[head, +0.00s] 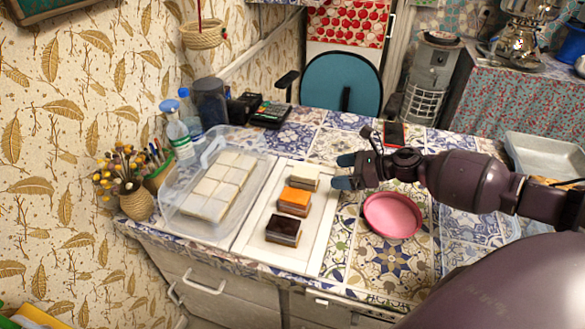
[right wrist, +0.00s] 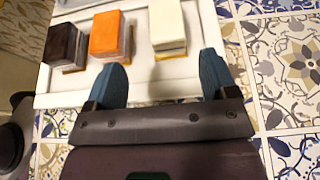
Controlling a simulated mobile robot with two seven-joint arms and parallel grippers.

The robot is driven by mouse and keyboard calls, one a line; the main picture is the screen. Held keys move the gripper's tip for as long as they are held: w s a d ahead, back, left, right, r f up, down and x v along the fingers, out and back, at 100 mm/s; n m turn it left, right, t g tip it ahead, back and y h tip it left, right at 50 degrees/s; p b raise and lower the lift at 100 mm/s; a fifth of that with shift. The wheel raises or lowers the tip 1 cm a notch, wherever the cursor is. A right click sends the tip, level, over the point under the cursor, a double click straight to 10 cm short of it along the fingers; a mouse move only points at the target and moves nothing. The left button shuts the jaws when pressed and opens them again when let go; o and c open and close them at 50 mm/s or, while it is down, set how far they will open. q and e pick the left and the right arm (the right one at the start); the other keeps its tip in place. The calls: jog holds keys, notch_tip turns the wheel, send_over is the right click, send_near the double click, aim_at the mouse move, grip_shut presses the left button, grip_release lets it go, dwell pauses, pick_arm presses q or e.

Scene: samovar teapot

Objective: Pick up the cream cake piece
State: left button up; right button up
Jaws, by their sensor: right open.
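The cream cake piece (head: 304,177) is at the far end of a row of three on a white board (head: 318,232). In the right wrist view the cream cake piece (right wrist: 168,25) stands upright, ahead of the fingers and nearer the right one. My right gripper (head: 344,172) is open and empty, just to the right of the cream piece in the head view. Its two blue fingertips also show in the right wrist view (right wrist: 160,72), apart from the piece. My left gripper is not in view.
An orange piece (head: 294,201) and a dark brown piece (head: 283,230) share the board. A clear plastic box (head: 175,218) of pale pieces is on the left. A pink plate (head: 392,215) lies right, on the patterned tablecloth (head: 385,265), below my right arm.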

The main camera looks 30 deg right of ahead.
aim_at(309, 172)
jog(key=shift+w+a+f, duration=0.15)
jog(key=shift+w, duration=0.25)
jog(key=shift+x, duration=2.4)
jog(key=shift+b+x, duration=0.5)
jog(key=shift+x, duration=2.15)
jog(key=shift+w, duration=0.1)
jog(key=c, duration=1)
